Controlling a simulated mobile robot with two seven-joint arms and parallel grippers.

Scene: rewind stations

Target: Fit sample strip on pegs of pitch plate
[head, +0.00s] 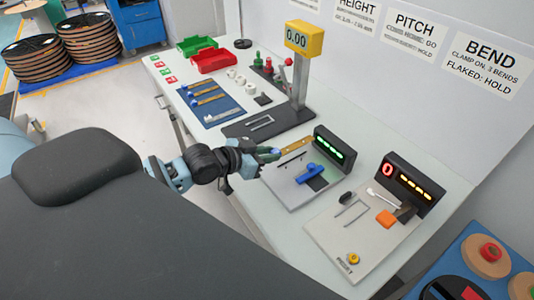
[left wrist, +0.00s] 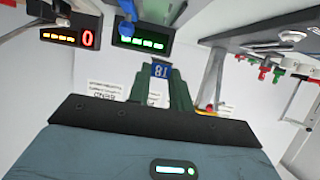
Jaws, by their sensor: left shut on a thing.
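The sample strip (head: 297,145) is long and gold-brown. My left gripper (head: 270,153) is shut on its near end and holds it over the back of the pitch plate (head: 287,192). I cannot tell whether the strip touches the plate. The left wrist view shows the gripper's green fingers (left wrist: 160,88) around the strip's blue numbered end (left wrist: 160,70); the rest of the strip is hidden there. The plate carries a blue clamp-like part (head: 309,174) and a green-lit display (head: 335,148). The pegs are too small to make out. My right gripper is not in view.
The bend plate (head: 335,238) with an amber display (head: 413,183) and red 0 stands to the right. To the left are the height station's yellow readout (head: 304,38) and a blue mat (head: 222,117) with more strips. Red (head: 214,60) and green trays stand at the back left.

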